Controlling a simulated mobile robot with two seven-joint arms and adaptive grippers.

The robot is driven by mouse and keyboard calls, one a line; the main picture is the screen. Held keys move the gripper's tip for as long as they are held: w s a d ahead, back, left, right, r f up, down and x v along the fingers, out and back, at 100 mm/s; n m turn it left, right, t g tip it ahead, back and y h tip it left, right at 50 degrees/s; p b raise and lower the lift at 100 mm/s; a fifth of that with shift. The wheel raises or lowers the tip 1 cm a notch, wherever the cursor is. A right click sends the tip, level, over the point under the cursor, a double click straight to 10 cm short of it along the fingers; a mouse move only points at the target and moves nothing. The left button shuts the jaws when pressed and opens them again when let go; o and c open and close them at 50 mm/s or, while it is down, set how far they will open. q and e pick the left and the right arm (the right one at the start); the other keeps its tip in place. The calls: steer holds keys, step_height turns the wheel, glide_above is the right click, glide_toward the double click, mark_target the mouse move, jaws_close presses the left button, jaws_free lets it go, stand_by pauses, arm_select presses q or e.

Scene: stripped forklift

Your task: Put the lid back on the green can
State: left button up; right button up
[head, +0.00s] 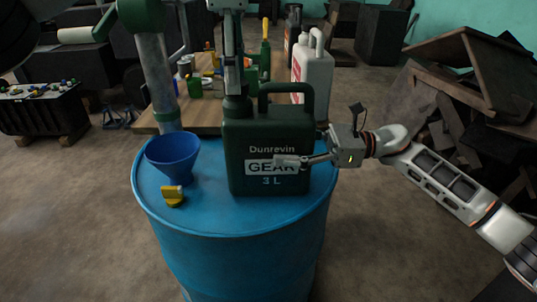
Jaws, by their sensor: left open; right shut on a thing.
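The dark green can (268,130), labelled "Dunrevin GEAR 3 L", stands upright on a blue drum (240,268). My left gripper (238,90) comes down from above at the can's neck, at the left of its top. It is open, and the arm and fingers hide the opening, so I cannot tell whether a lid is there. My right gripper (300,161) is shut on the can's body from the right, one finger lying across the label. The other finger is hidden. A small yellow piece (173,197) lies on the drum; I cannot tell whether it is the lid.
A blue funnel (173,157) stands at the drum's left, close to a grey-green post (155,75). A white jug (314,70) and small items stand on the wooden table (205,118) behind. Dark boards (480,90) are piled at right. The drum's front top is clear.

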arm_select(q)
steer(key=shift+f, duration=0.65)
steer(key=shift+c, duration=0.4)
steer(key=c, duration=1.1)
steer(key=m, duration=0.4)
steer(key=shift+m, duration=0.3)
steer(key=m, duration=1.9)
steer(key=o, duration=1.2)
steer(key=shift+f, duration=0.1)
